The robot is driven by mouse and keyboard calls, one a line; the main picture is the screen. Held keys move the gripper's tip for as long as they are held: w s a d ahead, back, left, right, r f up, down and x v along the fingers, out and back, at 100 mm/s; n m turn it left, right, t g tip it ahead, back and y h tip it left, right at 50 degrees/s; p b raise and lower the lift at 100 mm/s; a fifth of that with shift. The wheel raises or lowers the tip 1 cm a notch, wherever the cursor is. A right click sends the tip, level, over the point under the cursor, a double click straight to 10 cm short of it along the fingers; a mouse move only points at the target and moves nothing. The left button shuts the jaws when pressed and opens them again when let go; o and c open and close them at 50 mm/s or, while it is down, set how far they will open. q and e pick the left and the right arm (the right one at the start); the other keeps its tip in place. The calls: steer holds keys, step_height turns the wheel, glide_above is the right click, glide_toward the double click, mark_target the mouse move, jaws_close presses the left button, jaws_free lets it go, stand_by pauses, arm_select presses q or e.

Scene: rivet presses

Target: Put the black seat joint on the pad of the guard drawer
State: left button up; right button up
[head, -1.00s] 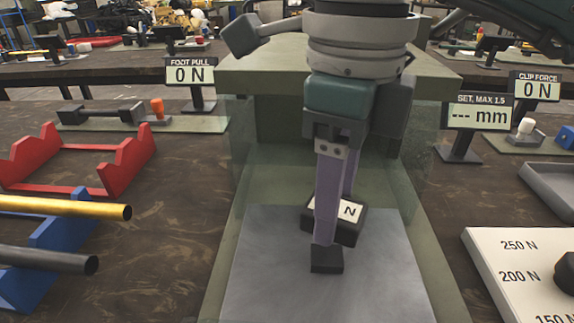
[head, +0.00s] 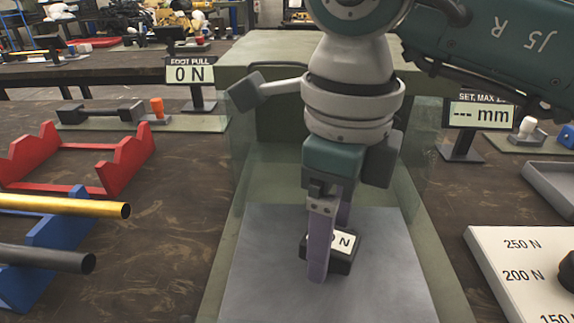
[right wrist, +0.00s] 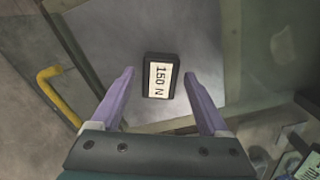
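The black seat joint (head: 343,241) is a small black block with a white label. In the right wrist view the black seat joint (right wrist: 161,75) reads "150 N". It stands upright inside the guard drawer (head: 245,240), over the spot where a small dark pad showed earlier; the block now hides that pad. My right gripper (head: 330,256) is down around the block. In the right wrist view the right gripper (right wrist: 159,72) is open, with a finger on each side and a gap to the block on both sides. My left gripper is not in view.
Clear guard walls (head: 418,190) flank the drawer. A red rack (head: 125,160) and a blue rack with gold and dark tubes (head: 60,207) stand at left. A white force board (head: 515,262) lies at right. The drawer's grey plate (head: 380,295) is otherwise bare.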

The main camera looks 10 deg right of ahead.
steer(key=shift+r, duration=0.1)
steer(key=shift+r+p, duration=0.25)
steer(key=shift+p, duration=0.05)
step_height(320, 180, up, 12)
steer(key=shift+f, duration=0.15)
stand_by(0.7)
steer(key=shift+c, duration=0.2)
stand_by(0.4)
